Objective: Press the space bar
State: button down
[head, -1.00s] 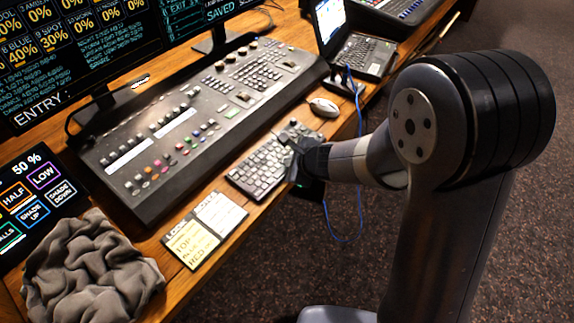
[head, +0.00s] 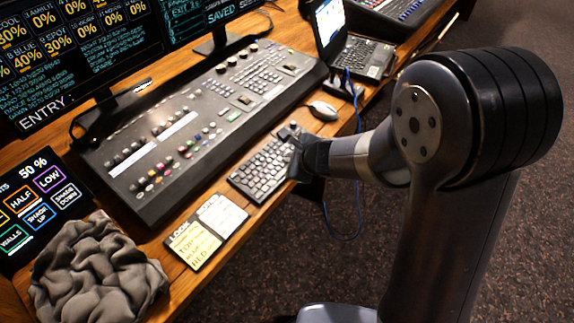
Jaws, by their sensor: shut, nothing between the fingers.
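A small dark keyboard (head: 260,172) lies on the wooden desk near its front edge, below the large console. Its space bar is too small to tell apart, and the keyboard's right part is partly hidden by my gripper. My gripper (head: 293,142) is at the right end of the keyboard, over or just beside its keys. It is shut and holds nothing. Whether its tips touch any key cannot be told from this view.
A white mouse (head: 323,111) and a laptop (head: 360,56) are to the right of my gripper. A large lighting console (head: 200,125) stands behind the keyboard. Note cards (head: 207,232) and a crumpled grey cloth (head: 95,272) lie to the left. A blue cable (head: 358,200) hangs off the desk edge.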

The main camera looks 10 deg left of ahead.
jog(key=shift+r+p, duration=1.3)
jog(key=shift+r, duration=0.6)
jog(key=shift+f, duration=0.1)
jog(key=c, duration=2.1)
grip_release()
